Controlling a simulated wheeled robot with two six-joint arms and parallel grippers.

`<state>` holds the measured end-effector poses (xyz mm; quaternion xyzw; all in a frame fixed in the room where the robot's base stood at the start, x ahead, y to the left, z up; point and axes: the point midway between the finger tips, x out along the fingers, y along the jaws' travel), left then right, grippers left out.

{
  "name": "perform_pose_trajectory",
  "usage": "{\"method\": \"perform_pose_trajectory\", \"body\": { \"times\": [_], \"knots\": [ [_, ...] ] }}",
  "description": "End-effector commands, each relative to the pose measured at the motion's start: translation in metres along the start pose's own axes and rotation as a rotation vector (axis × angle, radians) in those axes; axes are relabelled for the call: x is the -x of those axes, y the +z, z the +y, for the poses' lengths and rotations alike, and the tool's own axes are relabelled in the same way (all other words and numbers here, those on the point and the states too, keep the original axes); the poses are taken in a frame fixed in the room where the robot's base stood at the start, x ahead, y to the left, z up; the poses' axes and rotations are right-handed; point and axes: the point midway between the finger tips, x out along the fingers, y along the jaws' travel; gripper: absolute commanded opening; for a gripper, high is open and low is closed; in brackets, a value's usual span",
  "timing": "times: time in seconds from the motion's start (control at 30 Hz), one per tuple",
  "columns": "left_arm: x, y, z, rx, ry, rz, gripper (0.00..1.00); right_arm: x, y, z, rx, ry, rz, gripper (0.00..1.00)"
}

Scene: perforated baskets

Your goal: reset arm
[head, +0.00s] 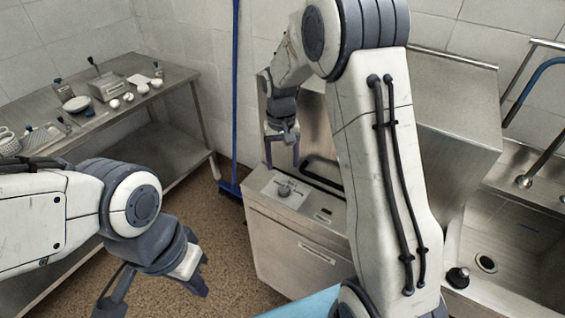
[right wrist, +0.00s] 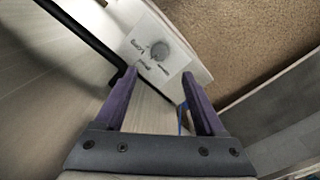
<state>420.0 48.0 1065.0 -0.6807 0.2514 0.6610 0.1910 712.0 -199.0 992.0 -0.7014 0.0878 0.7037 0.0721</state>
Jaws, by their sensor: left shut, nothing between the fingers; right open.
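My left gripper (head: 190,280) is at the lower left of the head view, pointing down over the brown floor. It is shut and holds nothing. My right gripper (head: 284,150) hangs in front of the steel machine near the middle of the head view. In the right wrist view its two fingers (right wrist: 160,104) are apart with nothing between them. I cannot tell whether the right fingers touch anything.
A steel table (head: 165,84) at the left carries small bowls, a metal box (head: 107,87) and a perforated basket (head: 42,138). A steel machine (head: 300,250) stands close under my right arm. A sink (head: 510,262) is at the right. A blue pole (head: 235,90) stands by the wall.

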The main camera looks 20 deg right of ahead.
Motion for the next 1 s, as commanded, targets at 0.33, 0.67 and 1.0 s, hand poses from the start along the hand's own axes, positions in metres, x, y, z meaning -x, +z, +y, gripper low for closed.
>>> {"method": "perform_pose_trajectory", "body": {
  "times": [0.33, 0.67, 1.0],
  "knots": [
    [0.0, 0.0, 0.0, 0.0, 0.0, 0.0, 0.0, 0.008, 0.011, -0.012, 0.037, -0.004, 0.003, 0.72],
    [0.0, 0.0, 0.0, 0.0, 0.0, 0.0, 0.0, 0.072, 0.183, -0.096, 0.499, -0.063, 0.029, 0.72],
    [0.0, 0.0, 0.0, 0.0, 0.0, 0.0, 0.0, 0.076, 0.312, -0.083, 0.844, -0.109, 0.03, 0.72]
  ]
}}
